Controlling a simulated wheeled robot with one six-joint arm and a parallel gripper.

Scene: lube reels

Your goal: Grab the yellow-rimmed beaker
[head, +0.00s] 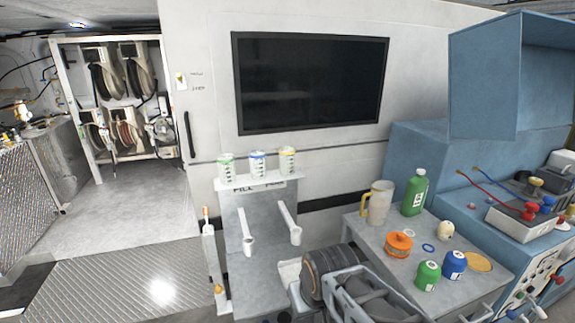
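The yellow-rimmed beaker (288,160) stands upright at the right end of a small white shelf, in the middle of the head view. It is a clear cup with a yellow rim and dark markings. A blue-rimmed beaker (258,164) stands beside it, and a green-rimmed beaker (227,166) stands at the shelf's left end. Parts of my arm show at the bottom centre, below and right of the shelf, well apart from the beakers. I cannot make out my fingertips there.
The shelf (262,184) tops a grey stand with two white tubes. Right of it, a grey worktop (372,238) holds a yellow-handled jug (378,203), a green bottle (415,192), an orange container (398,245) and small jars. A dark screen (310,82) hangs behind. Open floor lies left.

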